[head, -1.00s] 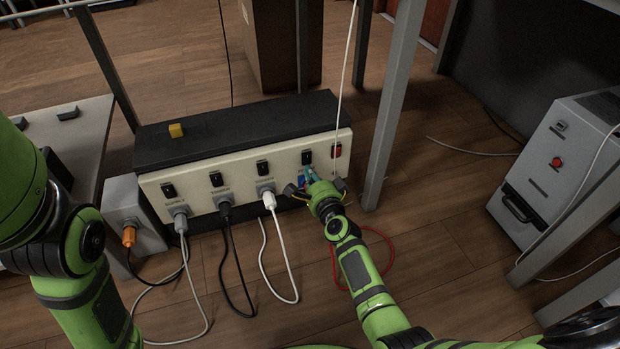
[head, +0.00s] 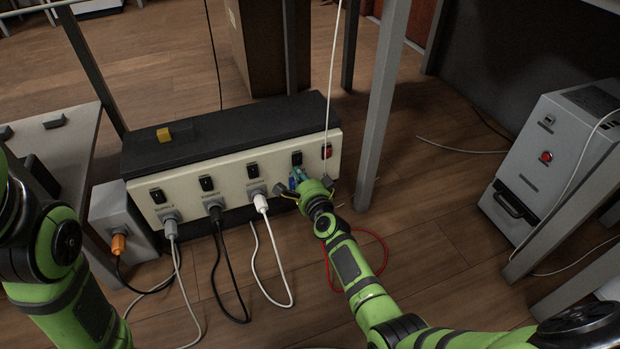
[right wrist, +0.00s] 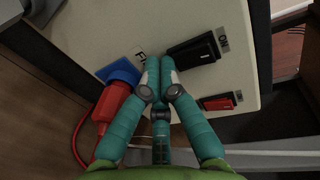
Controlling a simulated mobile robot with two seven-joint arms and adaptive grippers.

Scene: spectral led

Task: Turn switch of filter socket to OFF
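The power box (head: 240,160) stands on the floor with a row of black switches above its sockets. The filter socket is the rightmost one, with a red plug (right wrist: 115,105) in a blue socket (right wrist: 122,71) and a partly covered label starting "FI". Its black switch (head: 296,158) shows upright above my right gripper (head: 298,178), and also in the right wrist view (right wrist: 195,49). My right gripper's fingers (right wrist: 160,66) are together, over the label beside the black switch; contact with the switch cannot be made out. My left arm shows at the left; its gripper is outside the picture.
A red switch (head: 326,151) sits right of the filter switch, also in the right wrist view (right wrist: 219,102). Several cables hang from the box's front. A grey post (head: 381,110) stands close to its right end. A grey machine (head: 555,155) stands farther right.

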